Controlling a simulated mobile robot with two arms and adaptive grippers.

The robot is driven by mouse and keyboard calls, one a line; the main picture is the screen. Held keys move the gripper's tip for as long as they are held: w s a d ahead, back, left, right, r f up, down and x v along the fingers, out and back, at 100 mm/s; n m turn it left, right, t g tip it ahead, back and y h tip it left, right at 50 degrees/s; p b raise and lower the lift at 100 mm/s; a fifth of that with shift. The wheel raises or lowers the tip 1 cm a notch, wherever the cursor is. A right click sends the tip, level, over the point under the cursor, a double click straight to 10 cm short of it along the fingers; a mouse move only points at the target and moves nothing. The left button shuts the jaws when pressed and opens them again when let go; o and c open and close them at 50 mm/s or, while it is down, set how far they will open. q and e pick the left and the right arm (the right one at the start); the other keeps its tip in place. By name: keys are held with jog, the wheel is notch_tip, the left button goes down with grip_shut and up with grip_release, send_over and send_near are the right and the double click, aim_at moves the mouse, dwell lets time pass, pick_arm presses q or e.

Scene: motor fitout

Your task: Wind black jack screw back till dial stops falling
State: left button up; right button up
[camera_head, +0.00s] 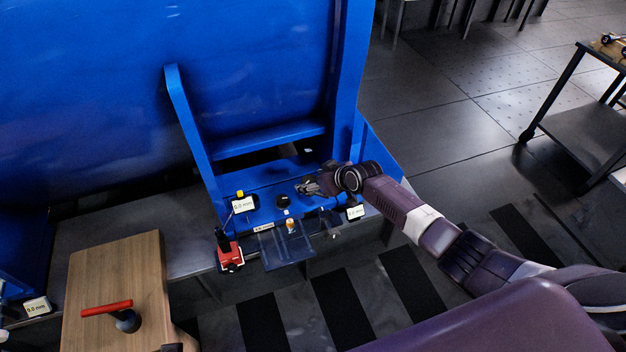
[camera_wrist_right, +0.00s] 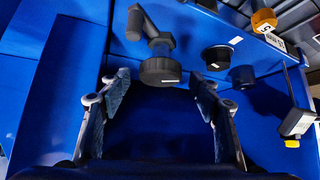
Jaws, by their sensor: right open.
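My right gripper (camera_head: 308,188) is at the blue motor foot, with its arm coming in from the right. In the right wrist view its two fingers (camera_wrist_right: 152,98) stand wide apart with nothing between them. A black screw with a round ribbed knob (camera_wrist_right: 160,70) stands just beyond the fingertips, apart from them; it is hard to make out in the head view. A second black round knob (camera_wrist_right: 217,57) is to its right and shows in the head view (camera_head: 283,201). A dial display (camera_head: 243,204) with a yellow top seems to read 0.0 mm. My left gripper is not in view.
Another display (camera_head: 355,212) stands right of the gripper. A clear tray (camera_head: 285,247), an orange-capped item (camera_head: 291,225) and a red block (camera_head: 229,257) are in front. A wooden board (camera_head: 115,275) with a red-handled tool (camera_head: 107,308) lies left. Blue walls flank the gripper.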

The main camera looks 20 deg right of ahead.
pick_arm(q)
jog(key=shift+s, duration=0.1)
pick_arm(e)
jog(key=shift+s, duration=0.1)
jog(key=v, duration=1.2)
dwell(1.6)
